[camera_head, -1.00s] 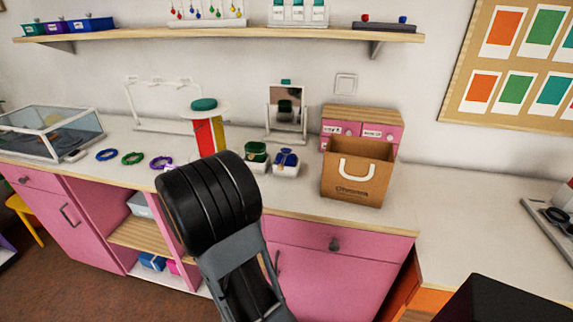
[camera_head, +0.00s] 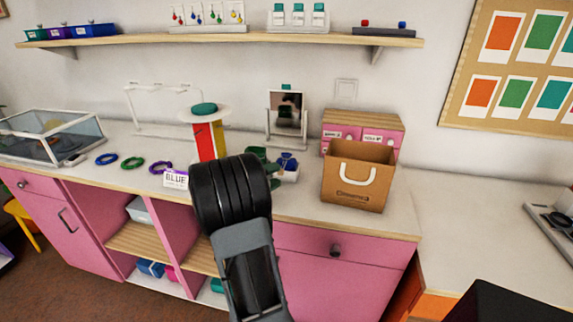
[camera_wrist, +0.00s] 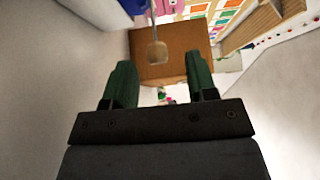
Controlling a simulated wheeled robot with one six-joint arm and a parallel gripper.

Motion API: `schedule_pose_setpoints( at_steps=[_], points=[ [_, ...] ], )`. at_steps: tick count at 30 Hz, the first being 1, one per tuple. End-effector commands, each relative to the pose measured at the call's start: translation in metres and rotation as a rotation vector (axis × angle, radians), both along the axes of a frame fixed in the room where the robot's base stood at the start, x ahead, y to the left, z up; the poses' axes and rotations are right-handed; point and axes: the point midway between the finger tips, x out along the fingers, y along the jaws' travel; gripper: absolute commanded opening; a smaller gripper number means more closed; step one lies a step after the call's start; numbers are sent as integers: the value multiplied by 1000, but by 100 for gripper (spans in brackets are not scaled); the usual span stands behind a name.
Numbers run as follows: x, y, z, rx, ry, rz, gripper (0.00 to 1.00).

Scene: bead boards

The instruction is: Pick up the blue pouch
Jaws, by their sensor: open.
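The blue pouch (camera_head: 289,161) sits in a small white holder on the counter, left of the brown paper bag. My gripper (camera_head: 270,169) is just left of it in the head view, partly in front of the holder; I cannot tell whether they touch. In the wrist view my gripper (camera_wrist: 160,80) has its two dark green fingers apart, with nothing held between them. A blue shape (camera_wrist: 133,6) at the top edge there may be the pouch, but it is cut off.
A green pouch (camera_head: 256,153) is partly hidden behind my gripper. A mirror (camera_head: 286,112) and a red-yellow display (camera_head: 209,142) stand behind.

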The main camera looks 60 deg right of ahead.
Motion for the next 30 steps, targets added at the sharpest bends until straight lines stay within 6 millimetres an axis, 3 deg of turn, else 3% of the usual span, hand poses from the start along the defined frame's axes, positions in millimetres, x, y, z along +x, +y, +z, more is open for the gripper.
schedule_pose_setpoints(
  at_steps=[9,19,30],
  points=[
    [-14,-36,-2,0,-1,-2,52],
    [-16,-40,-2,0,-1,-1,51],
    [-16,-40,-2,0,-1,-1,16]
  ],
)
